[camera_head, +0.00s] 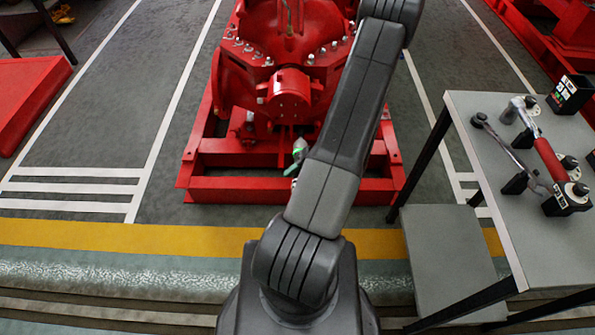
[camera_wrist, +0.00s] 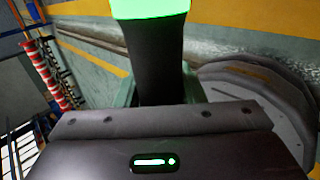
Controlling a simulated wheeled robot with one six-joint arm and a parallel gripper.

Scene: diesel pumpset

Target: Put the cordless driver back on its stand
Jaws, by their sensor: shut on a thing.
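In the wrist view, the cordless driver (camera_wrist: 160,62) shows as a black grip with a bright green part at the top edge. My gripper (camera_wrist: 160,92) is shut on the black grip, with a greenish finger on each side. Most of the driver is cut off by the frame. I cannot tell which holder is the driver's stand.
A grey table (camera_head: 480,106) on the right holds a red-handled wrench (camera_head: 545,152), a ratchet (camera_head: 508,150) and a black box (camera_head: 570,93).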

